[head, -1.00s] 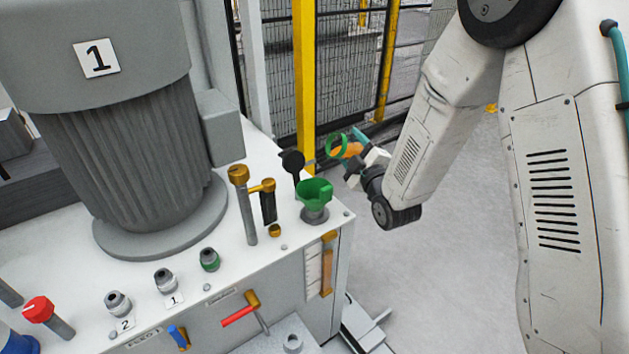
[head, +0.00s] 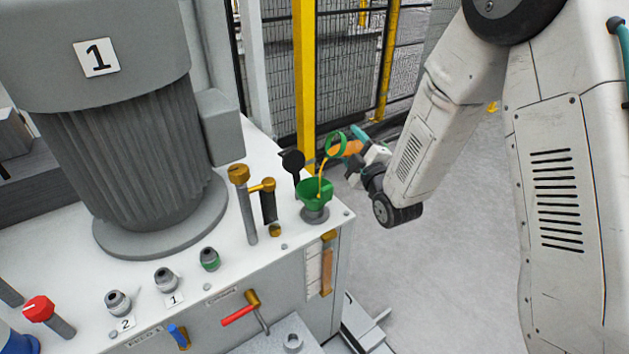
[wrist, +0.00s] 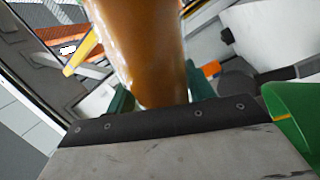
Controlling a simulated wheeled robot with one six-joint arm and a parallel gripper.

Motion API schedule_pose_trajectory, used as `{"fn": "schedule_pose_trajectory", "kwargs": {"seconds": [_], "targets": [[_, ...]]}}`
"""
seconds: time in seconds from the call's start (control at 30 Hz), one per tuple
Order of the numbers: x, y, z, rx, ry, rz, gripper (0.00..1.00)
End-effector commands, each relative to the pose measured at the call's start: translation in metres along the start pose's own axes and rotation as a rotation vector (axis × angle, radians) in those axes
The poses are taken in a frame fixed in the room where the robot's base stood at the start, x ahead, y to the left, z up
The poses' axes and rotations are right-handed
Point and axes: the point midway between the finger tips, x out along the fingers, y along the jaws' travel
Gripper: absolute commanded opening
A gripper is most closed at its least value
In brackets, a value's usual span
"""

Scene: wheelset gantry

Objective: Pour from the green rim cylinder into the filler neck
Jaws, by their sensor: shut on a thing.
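The green rim cylinder (head: 350,148) is tilted in my gripper (head: 358,153), its green rim facing left. It holds amber liquid. A thin amber stream runs from the rim down into the green funnel (head: 311,193) on the filler neck (head: 315,215), at the tank's corner. The rim is above the funnel and apart from it. In the wrist view my gripper (wrist: 158,98) is shut around the amber cylinder body (wrist: 150,55), whose far end is out of frame. A green curved surface (wrist: 292,118) at the right edge there looks like the funnel.
A black cap (head: 292,161) stands open behind the funnel. A brass-topped post (head: 241,200) and a brass-handled valve (head: 266,203) are left of it. The large motor (head: 130,150) fills the left. A yellow post (head: 303,80) and mesh fence stand behind. Floor is clear at right.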

Motion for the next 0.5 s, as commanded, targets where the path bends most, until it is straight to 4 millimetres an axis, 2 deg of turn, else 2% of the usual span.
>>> {"fn": "schedule_pose_trajectory", "kwargs": {"seconds": [0.5], "targets": [[0.0006, 0.0033, -0.0021, -0.042, 0.007, 0.001, 0.19]]}}
